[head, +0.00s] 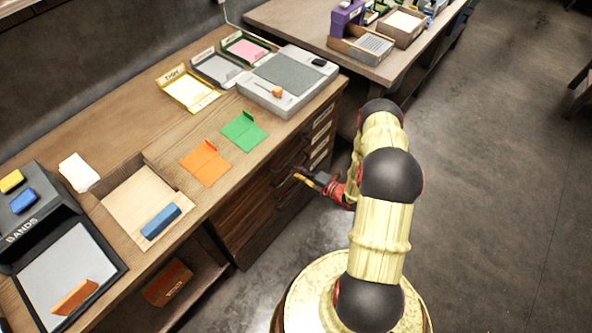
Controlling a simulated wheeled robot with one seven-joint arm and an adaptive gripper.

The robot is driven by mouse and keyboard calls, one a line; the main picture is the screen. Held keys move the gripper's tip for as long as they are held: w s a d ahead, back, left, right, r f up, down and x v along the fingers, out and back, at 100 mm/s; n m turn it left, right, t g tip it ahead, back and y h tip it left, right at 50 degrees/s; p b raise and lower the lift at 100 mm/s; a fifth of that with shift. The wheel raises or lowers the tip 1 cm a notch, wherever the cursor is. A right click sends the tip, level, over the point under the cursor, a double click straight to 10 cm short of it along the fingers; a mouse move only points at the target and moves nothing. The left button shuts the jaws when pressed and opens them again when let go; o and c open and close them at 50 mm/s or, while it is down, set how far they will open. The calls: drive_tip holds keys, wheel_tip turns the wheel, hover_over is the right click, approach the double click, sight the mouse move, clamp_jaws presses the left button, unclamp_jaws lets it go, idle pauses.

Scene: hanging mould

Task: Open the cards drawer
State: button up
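A stack of wooden drawers (262,203) with dark handles is set in the front of the desk. White labels (322,119) show on the drawer fronts at the right; they are too small to read, so I cannot tell which one is the cards drawer. The drawers look closed. My gripper (300,178), with orange-yellow tips, is close to the drawer fronts beside the handles. I cannot tell whether it touches a handle or whether its fingers are open. My arm comes from the lower right.
The desktop (130,150) holds an orange card (205,162), a green card (243,131), a yellow tray (188,90), a grey device (288,82) and a wooden tray with a blue block (160,222). A second desk (385,65) stands behind. The floor (490,190) at right is clear.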

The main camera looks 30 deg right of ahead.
clamp_jaws()
idle(0.5)
drive_tip(key=f+p+v, duration=0.1)
drive_tip(key=f+v, duration=0.2)
drive_tip(key=v, duration=1.4)
drive_tip(key=s+f+v, duration=0.1)
drive_tip(key=f+v, duration=0.3)
drive_tip(key=v, duration=1.3)
drive_tip(key=shift+s+d+p, duration=0.2)
drive_tip(key=shift+s+p, duration=0.2)
drive_tip(key=shift+f, duration=0.15)
drive_tip(key=shift+o, duration=2)
unclamp_jaws()
drive_tip(key=shift+s+d, duration=0.1)
drive_tip(key=v, duration=1.2)
